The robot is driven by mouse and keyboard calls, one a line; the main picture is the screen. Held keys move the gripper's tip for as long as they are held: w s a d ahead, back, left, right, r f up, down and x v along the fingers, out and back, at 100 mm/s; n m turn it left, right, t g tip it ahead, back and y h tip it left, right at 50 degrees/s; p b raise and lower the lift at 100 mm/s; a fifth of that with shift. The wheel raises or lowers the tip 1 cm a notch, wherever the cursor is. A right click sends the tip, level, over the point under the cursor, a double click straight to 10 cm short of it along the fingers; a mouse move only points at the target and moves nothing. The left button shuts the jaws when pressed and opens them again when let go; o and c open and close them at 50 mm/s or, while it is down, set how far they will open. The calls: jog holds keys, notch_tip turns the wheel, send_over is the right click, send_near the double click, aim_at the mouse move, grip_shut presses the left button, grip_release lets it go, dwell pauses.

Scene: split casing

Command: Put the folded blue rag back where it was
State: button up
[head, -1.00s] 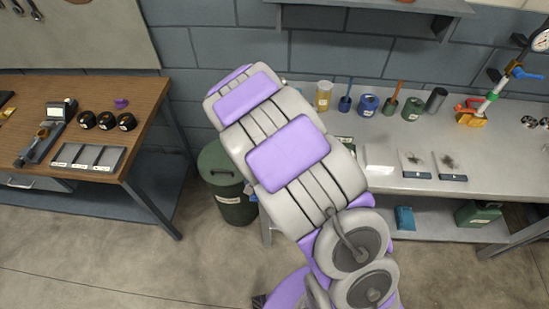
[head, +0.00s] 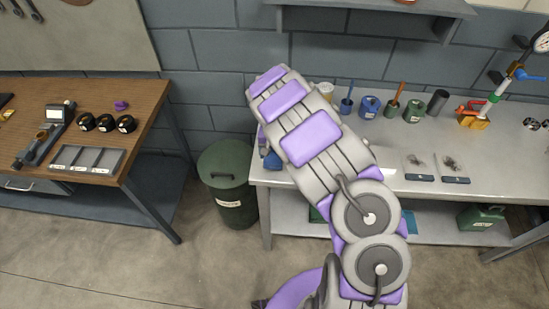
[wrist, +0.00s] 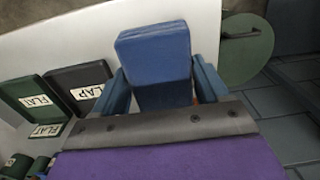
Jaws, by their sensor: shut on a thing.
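My gripper (wrist: 162,88) is shut on the folded blue rag (wrist: 155,50), a thick blue block between its two blue fingers in the wrist view. In the head view, a bit of blue (head: 272,160) shows at the left end of the grey bench (head: 320,182), beside my arm. My arm hides most of the gripper there, and I cannot tell the rag from the fingers.
A green lidded bin (head: 227,180) stands left of the bench, and its lid (wrist: 245,45) shows in the wrist view. Labelled green (wrist: 35,98) and dark (wrist: 80,85) boxes lie left of the rag. Jars and tools line the bench's back. A teal item (head: 408,221) is on the lower shelf.

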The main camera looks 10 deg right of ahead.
aim_at(272, 154)
jog(key=shift+w+a+f, duration=0.1)
jog(key=shift+w+a, duration=0.1)
jog(key=shift+a, duration=0.25)
notch_tip(272, 154, down, 3)
jog(key=shift+d+b, duration=0.15)
jog(key=shift+b, duration=0.2)
jog(key=shift+d+f, duration=0.15)
jog(key=shift+d, duration=0.05)
jog(key=shift+c, duration=0.4)
jog(key=shift+d, duration=0.15)
jog(key=o, duration=1)
jog(key=shift+a, duration=0.4)
